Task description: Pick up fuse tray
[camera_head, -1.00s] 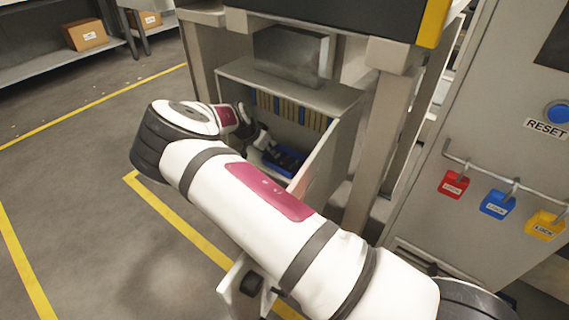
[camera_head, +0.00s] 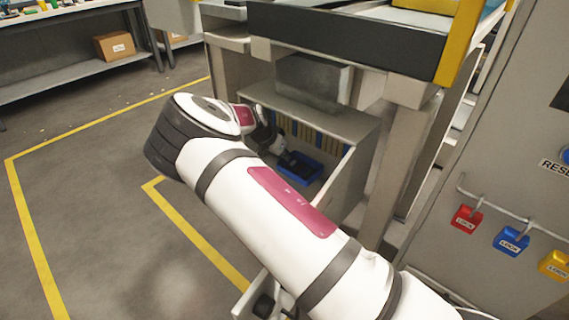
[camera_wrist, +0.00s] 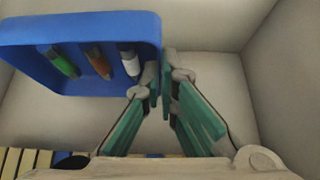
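The fuse tray (camera_head: 312,166) is a shallow blue tray in the open grey cabinet. In the wrist view the fuse tray (camera_wrist: 95,20) fills the upper left and holds a green, a brown and a white fuse. My gripper (camera_wrist: 160,78) has its two green-sided fingers close together at the tray's right end. The end wall appears to lie between the fingertips, one inside and one outside. In the head view my gripper (camera_head: 287,156) is at the tray's left part, and my arm hides some of it.
The cabinet's side wall (camera_head: 352,190) stands close to the right of the tray. A row of yellow and blue items (camera_head: 325,143) lines its back. A grey box (camera_head: 312,83) sits on top, under a dark-edged bench (camera_head: 345,45). Padlocks (camera_head: 510,240) hang at the right.

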